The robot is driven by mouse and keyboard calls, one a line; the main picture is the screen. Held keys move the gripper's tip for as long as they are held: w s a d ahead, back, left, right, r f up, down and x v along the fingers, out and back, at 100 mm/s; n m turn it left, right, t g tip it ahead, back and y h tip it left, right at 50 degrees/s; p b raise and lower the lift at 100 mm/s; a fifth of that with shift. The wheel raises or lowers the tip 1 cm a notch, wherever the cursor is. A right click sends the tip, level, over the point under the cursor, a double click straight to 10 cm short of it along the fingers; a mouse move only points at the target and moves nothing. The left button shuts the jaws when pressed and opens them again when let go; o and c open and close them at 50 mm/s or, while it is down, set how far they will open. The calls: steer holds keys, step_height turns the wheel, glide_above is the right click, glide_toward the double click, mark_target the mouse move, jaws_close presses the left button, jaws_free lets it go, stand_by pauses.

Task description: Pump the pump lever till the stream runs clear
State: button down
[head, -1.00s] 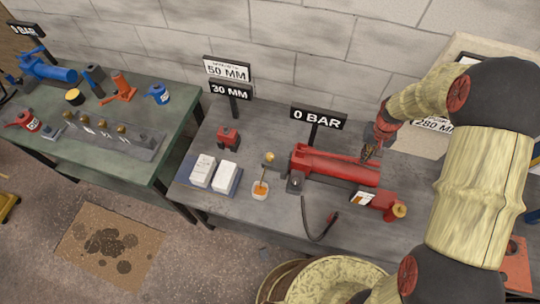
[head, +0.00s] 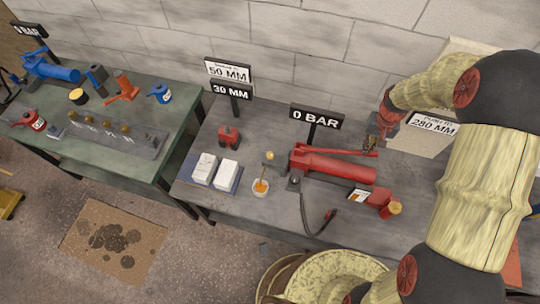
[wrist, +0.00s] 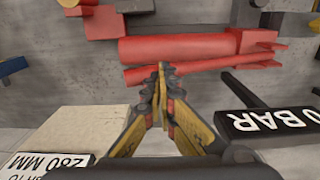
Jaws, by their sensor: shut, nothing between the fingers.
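The red hand pump (head: 335,167) lies on the right-hand grey bench. Its long red pump lever (head: 335,152) is raised a little off the body, with its free end to the right. My gripper (head: 371,145) is shut with its fingertips at the lever's free end. In the wrist view the closed fingertips (wrist: 163,72) overlap the lever (wrist: 215,66); I cannot tell whether they touch it. A small clear cup (head: 261,188) with orange liquid stands below the brass-coloured outlet (head: 269,156). I see no stream between them now. The sign (head: 317,117) behind the pump reads 0 BAR.
A black hose (head: 312,222) hangs over the bench's front edge. White blocks (head: 215,171) and a small red part (head: 229,138) stand left of the cup. A 280 MM board (head: 433,124) leans behind my arm.

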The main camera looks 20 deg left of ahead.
steer(key=shift+r+p, duration=1.6)
steer(key=shift+r, duration=0.95)
steer(key=s+r+t+b, duration=0.2)
steer(key=s+r+b, duration=0.4)
steer(key=s+r, duration=0.3)
steer(key=s+r+t+b, duration=0.3)
steer(key=s+r+b, duration=0.4)
steer(key=s, duration=0.9)
steer(key=shift+s+r+t, duration=0.3)
steer(key=shift+r, duration=0.65)
steer(key=c, duration=2.6)
jaws_free()
steer(key=shift+w+a, duration=0.1)
